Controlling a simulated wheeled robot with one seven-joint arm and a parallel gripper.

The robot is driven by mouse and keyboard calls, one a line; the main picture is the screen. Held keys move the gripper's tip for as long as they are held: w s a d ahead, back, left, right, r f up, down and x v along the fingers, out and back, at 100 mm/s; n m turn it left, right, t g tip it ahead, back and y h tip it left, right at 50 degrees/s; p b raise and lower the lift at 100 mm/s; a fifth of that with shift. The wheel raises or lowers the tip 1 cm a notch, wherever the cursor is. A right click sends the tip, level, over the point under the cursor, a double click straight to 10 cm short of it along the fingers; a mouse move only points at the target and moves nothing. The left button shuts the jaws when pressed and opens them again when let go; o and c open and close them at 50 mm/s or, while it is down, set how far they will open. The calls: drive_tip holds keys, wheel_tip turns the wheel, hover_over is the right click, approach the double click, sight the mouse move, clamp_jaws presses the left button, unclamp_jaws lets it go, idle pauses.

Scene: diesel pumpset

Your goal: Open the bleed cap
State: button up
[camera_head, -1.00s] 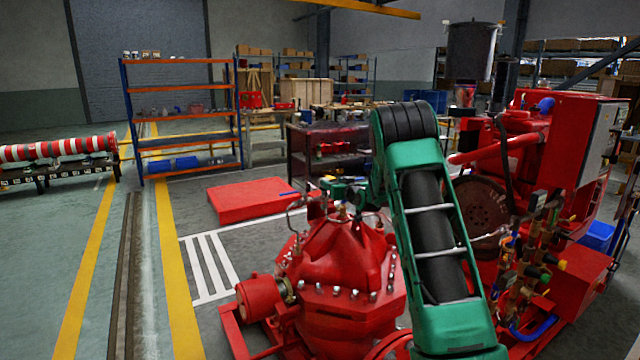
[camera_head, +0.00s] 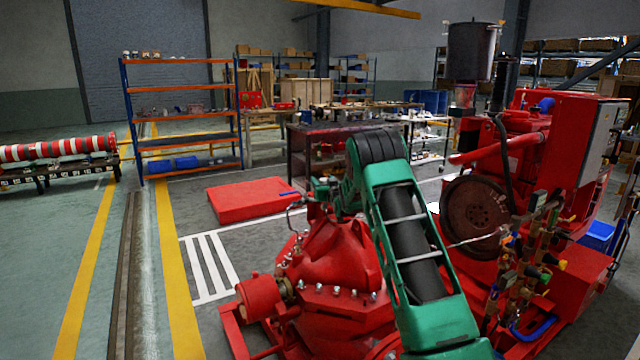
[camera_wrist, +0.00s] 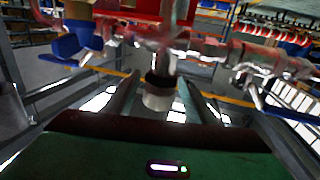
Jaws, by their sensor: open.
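In the wrist view my gripper (camera_wrist: 158,84) is open, with one grey finger on each side of a small upright fitting. The fitting has a pale round lower piece (camera_wrist: 158,100) and a dark band above it. It looks like the bleed cap, but I cannot tell for sure. Gaps show between it and both fingers. In the head view my green arm reaches over the red pump casing (camera_head: 330,255), and my gripper (camera_head: 322,188) is small near the casing's top. My arm hides part of the casing's top there, and the cap cannot be made out.
Thin pipework (camera_wrist: 210,48) crosses close beyond the fingers in the wrist view. In the head view a red engine with a dark flywheel (camera_head: 474,217) and a cluster of valves (camera_head: 528,265) stand right of my arm. Open floor (camera_head: 130,250) lies to the left.

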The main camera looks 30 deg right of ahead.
drive_tip(key=shift+x, duration=0.95)
drive_tip(key=c, duration=1.1)
drive_tip(key=shift+n+y, duration=0.4)
drive_tip(key=shift+y, duration=0.2)
drive_tip(key=shift+a+n+y, duration=0.2)
drive_tip(key=shift+n+y, duration=0.35)
drive_tip(key=shift+y, duration=0.35)
drive_tip(key=shift+a+n+y, duration=0.15)
drive_tip(key=shift+n+y, duration=0.4)
drive_tip(key=shift+y, duration=0.35)
drive_tip(key=shift+s+a+r+n+y, duration=0.1)
drive_tip(key=shift+a+n+y, duration=0.2)
drive_tip(key=shift+n+y, duration=0.65)
drive_tip(key=shift+a+n+y, duration=0.25)
drive_tip(key=shift+n+y, duration=0.3)
drive_tip(key=shift+y, duration=0.8)
drive_tip(key=shift+g, duration=0.3)
